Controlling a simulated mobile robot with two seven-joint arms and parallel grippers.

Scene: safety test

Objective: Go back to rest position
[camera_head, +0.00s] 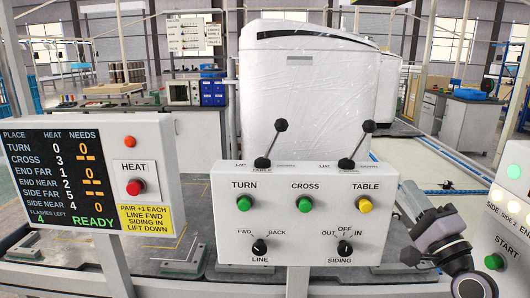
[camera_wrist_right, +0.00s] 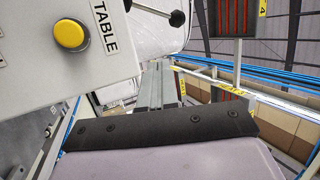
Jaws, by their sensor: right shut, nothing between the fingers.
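My right gripper (camera_head: 412,256) is at the lower right of the head view, beside the lower right edge of the middle control panel (camera_head: 318,190). It is shut and holds nothing; whether it touches the panel edge is unclear. In the right wrist view, the yellow TABLE button (camera_wrist_right: 69,33) is at upper left, apart from the dark bar (camera_wrist_right: 160,128) of my wrist. My left gripper is not in view.
The panel carries green TURN (camera_head: 303,204) and CROSS buttons, two black levers (camera_head: 271,140) and two knobs. Left stands a HEAT panel (camera_head: 131,187) with a display reading READY. A START panel (camera_head: 508,240) stands close on the right.

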